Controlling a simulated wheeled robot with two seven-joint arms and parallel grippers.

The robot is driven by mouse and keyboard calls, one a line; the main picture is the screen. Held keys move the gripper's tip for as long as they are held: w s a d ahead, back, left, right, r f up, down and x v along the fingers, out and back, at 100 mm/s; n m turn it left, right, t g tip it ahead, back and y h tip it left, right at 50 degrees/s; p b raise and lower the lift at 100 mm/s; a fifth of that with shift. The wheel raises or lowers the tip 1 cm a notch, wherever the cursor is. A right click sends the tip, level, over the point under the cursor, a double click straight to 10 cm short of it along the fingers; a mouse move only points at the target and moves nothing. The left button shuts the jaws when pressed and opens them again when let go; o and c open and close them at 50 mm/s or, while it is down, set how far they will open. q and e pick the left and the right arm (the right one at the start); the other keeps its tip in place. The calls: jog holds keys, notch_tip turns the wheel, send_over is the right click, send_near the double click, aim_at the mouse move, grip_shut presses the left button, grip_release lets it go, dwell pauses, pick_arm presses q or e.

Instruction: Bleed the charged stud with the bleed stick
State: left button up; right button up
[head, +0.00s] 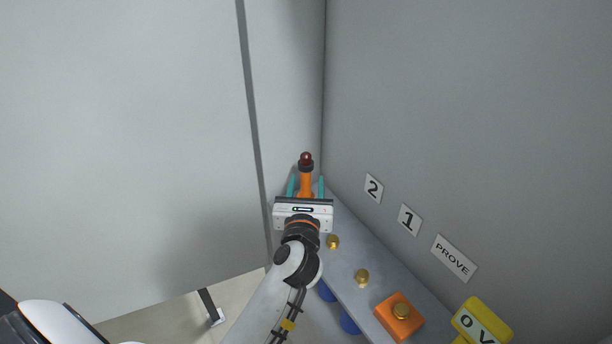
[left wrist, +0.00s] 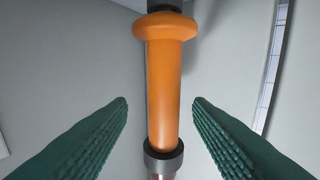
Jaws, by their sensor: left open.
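The bleed stick (head: 306,180) stands at the far end of a grey ledge, with an orange handle, a dark collar and a dark red end on top. My left gripper (head: 307,184) is open, its teal fingers on either side of the stick. The left wrist view shows the orange handle (left wrist: 168,90) between the fingers, with a gap on both sides. Two brass studs stand on the ledge, one nearer the stick (head: 333,242) and one farther from it (head: 362,277). I cannot tell which is charged. My right gripper is not in view.
Wall labels read 2 (head: 373,188), 1 (head: 409,220) and PROVE (head: 454,258). An orange block (head: 391,326) with a brass stud sits on the grey ledge (head: 347,258). A yellow meter (head: 496,317) reading 0 V is at lower right. Walls close in behind and right.

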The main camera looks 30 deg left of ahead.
aim_at(305, 183)
pick_arm(q)
jog(key=p+x, duration=0.1)
jog(key=x, duration=0.2)
jog(key=shift+w+a, duration=0.3)
jog(key=shift+w+a+f, duration=0.15)
jog(key=shift+w+f, duration=0.05)
jog(key=shift+w, duration=0.2)
jog(key=shift+s, duration=0.1)
jog(key=shift+r, duration=0.1)
jog(key=c, duration=0.3)
grip_shut()
